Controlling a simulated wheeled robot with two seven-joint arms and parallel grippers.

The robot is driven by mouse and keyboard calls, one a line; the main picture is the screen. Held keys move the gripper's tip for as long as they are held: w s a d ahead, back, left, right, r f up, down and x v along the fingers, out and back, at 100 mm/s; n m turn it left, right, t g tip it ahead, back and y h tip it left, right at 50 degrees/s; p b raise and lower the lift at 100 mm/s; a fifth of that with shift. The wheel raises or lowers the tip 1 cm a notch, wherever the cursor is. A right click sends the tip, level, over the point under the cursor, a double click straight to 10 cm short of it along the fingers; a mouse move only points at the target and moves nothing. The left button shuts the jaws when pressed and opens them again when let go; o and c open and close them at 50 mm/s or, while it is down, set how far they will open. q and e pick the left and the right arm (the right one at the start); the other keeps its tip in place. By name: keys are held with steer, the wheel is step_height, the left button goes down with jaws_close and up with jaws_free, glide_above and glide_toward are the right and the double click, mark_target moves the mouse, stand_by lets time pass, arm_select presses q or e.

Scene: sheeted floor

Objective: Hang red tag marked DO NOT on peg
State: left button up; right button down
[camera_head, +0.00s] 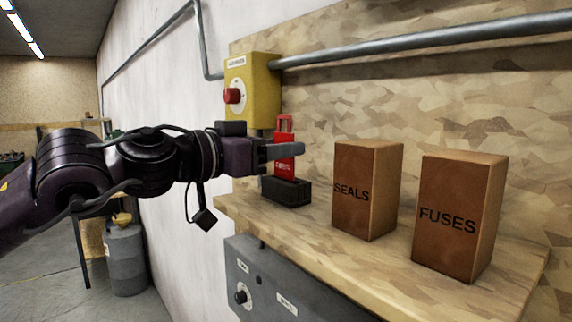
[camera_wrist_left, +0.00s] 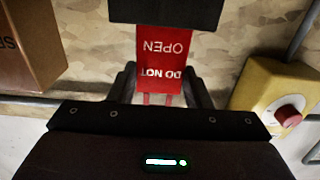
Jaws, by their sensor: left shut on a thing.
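The red tag (camera_head: 284,163) stands upright in a black holder (camera_head: 287,191) on the wooden shelf, its loop end up. In the left wrist view the tag (camera_wrist_left: 162,62) reads "DO NOT OPEN" upside down, and the black holder (camera_wrist_left: 165,12) covers its far end. My left gripper (camera_head: 283,151) reaches in from the left at the tag's upper part and is shut on it. In the left wrist view the gripper's fingers (camera_wrist_left: 160,92) lie on either side of the tag. I cannot make out the peg in either view. My right gripper is not in view.
A yellow box (camera_head: 262,88) with a red knob (camera_head: 232,96) is on the wall behind the gripper. A SEALS box (camera_head: 366,190) and a FUSES box (camera_head: 458,217) stand right of the holder on the shelf (camera_head: 330,262). A pipe (camera_head: 420,38) crosses above.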

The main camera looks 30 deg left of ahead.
arm_select(q)
steer(key=shift+r, duration=0.4)
steer(key=shift+d+r, duration=0.1)
steer(key=shift+r, duration=1.15)
steer(key=shift+f, duration=0.1)
